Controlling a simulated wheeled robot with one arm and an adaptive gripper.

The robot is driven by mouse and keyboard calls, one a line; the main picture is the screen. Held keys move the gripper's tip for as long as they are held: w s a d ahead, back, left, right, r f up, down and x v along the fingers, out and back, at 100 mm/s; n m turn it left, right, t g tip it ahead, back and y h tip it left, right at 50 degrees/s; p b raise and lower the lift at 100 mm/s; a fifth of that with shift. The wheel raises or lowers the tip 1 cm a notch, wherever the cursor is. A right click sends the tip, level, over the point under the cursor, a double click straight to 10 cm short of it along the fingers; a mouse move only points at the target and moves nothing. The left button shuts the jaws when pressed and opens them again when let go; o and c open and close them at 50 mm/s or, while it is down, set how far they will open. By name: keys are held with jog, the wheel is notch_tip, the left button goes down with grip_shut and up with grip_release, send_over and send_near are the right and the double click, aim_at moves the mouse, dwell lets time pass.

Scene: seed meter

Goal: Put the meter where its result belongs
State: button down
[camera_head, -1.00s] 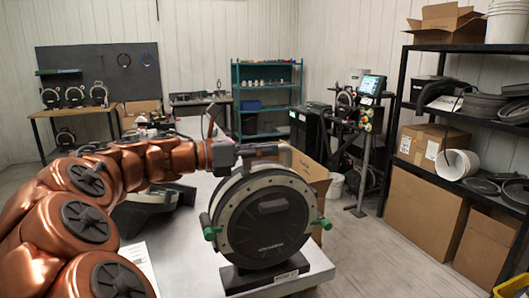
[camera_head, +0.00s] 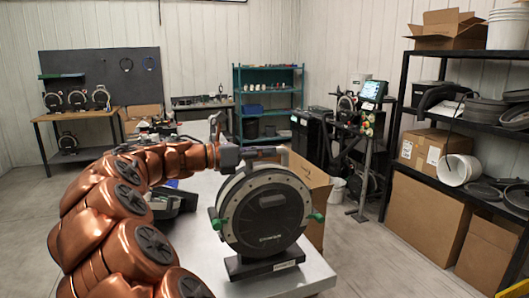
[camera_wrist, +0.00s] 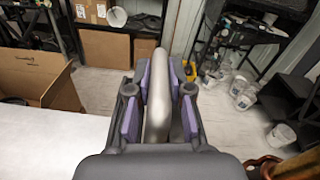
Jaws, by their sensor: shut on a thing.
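The meter (camera_head: 264,215) is a round black disc with a pale grey rim and green knobs at its sides. It stands upright on a black base (camera_head: 262,263) with a small label, too small to read. The base shows over the pale table (camera_head: 318,275); I cannot tell whether it touches. My gripper (camera_head: 284,156) is at the meter's top. In the wrist view my gripper (camera_wrist: 160,80) has purple-padded fingers shut on a pale grey, rounded upright part, which appears to be the meter's top. The meter's face is hidden there.
A bench (camera_head: 80,116) at the back left holds several similar meters. A green shelf (camera_head: 268,100) stands at the back wall. A screen (camera_head: 372,90) stands on a post with buttons. A black shelf (camera_head: 470,125) with boxes is at right. A cardboard box (camera_head: 312,190) is close behind the meter.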

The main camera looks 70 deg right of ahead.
aim_at(264, 167)
jog(key=shift+f, duration=1.5)
jog(key=c, duration=1.1)
grip_release()
jog(key=shift+a+f, duration=0.1)
jog(key=shift+f, duration=0.1)
jog(key=shift+o, duration=0.2)
jog(key=b+v, duration=0.1)
jog(key=v, duration=1.1)
